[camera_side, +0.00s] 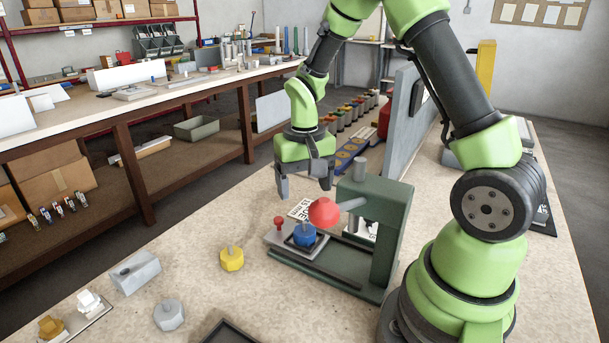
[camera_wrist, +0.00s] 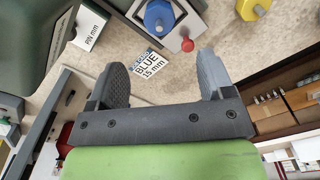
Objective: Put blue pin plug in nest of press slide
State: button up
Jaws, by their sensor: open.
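The blue pin plug (camera_side: 304,234) stands upright on the slide of the green press, and its pin points up. It also shows in the wrist view (camera_wrist: 159,17) at the top. The press slide (camera_side: 283,238) is a grey plate with a small red knob at its left end. The nest itself is hidden under the plug, and I cannot tell how fully the plug sits in it. My gripper (camera_side: 306,190) is open and empty, above and behind the plug and apart from it. In the wrist view its two fingers (camera_wrist: 169,75) are spread with nothing between them.
The press (camera_side: 376,235) has a big red ball (camera_side: 323,212) on its lever near my gripper. A yellow plug (camera_side: 232,258), a grey plug (camera_side: 169,314) and a grey block (camera_side: 135,272) stand to the left. A "BLUE 15 mm" label (camera_wrist: 149,64) lies beside the slide.

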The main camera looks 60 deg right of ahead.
jog(key=s+a+r+n+t, duration=0.1)
jog(key=s+a+r+t, duration=0.15)
jog(key=r, duration=0.45)
jog(key=s+a+r+t, duration=0.1)
jog(key=s+a+r, duration=0.25)
jog(key=r, duration=0.35)
jog(key=s+a+r+n+t+y, duration=0.2)
jog(key=s+a+r+t, duration=0.1)
jog(key=s, duration=0.4)
jog(key=shift+s+a+r+t, duration=0.35)
jog(key=shift+s+a, duration=0.05)
jog(key=shift+a, duration=0.5)
